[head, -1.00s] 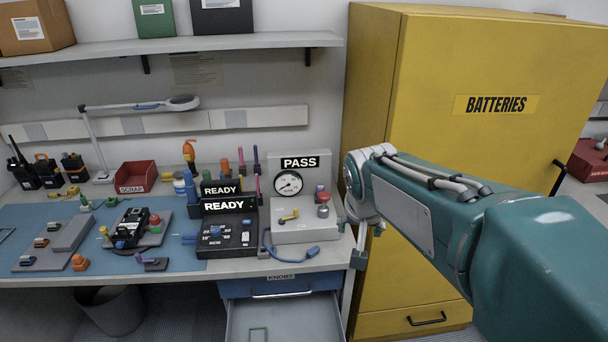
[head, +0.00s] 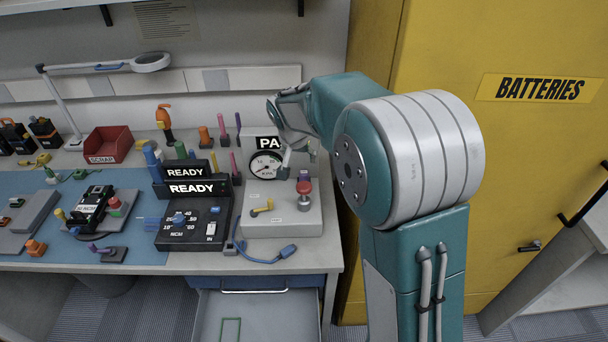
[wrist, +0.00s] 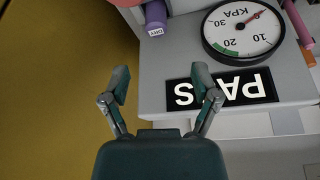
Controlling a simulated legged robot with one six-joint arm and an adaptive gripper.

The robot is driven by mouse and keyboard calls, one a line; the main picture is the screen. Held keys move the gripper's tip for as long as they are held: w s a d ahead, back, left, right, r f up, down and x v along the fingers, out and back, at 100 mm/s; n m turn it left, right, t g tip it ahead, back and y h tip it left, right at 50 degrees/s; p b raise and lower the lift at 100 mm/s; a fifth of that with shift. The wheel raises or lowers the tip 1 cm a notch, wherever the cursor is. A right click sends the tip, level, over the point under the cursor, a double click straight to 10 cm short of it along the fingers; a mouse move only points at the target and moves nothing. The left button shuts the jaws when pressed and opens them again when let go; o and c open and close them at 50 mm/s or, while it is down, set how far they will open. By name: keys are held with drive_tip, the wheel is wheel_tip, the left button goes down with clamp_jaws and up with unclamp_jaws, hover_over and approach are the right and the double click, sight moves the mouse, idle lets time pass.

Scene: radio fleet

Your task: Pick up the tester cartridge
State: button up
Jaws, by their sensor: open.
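The pressure tester (head: 262,224) is a light grey unit with a round gauge (head: 266,165) and a lit PASS sign, partly covered by my arm in the head view. A purple cylinder marked DRY (wrist: 155,18), which looks like the cartridge, sits on the tester at the top of the wrist view. In the head view the purple piece (head: 304,175) shows small behind the red knob (head: 304,188). My gripper (wrist: 161,84) is open and empty, with its fingers over the tester's edge beside the PASS sign (wrist: 221,90), apart from the purple cylinder.
The yellow batteries cabinet (head: 445,60) stands close on the right. Left of the tester is a black READY unit (head: 195,225); a blue-ended cable (head: 268,255) lies in front. Pink and purple upright tools (head: 236,165) stand near the gauge. A drawer (head: 256,312) is open below.

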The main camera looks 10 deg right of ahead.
sight(304, 172)
drive_tip(key=x, duration=0.3)
drive_tip(key=shift+s+a, duration=0.1)
drive_tip(key=shift+a, duration=0.15)
drive_tip(key=shift+f, duration=0.35)
drive_tip(key=shift+w+d+f, duration=0.25)
drive_tip(key=shift+d+f, duration=0.25)
drive_tip(key=shift+d, duration=0.05)
drive_tip(key=x, duration=0.3)
drive_tip(key=shift+d+f, duration=0.2)
drive_tip(key=shift+f, duration=0.25)
drive_tip(key=shift+w+a+f, duration=0.1)
drive_tip(key=shift+f, duration=0.2)
drive_tip(key=shift+a, duration=0.2)
drive_tip(key=c, duration=0.3)
clamp_jaws()
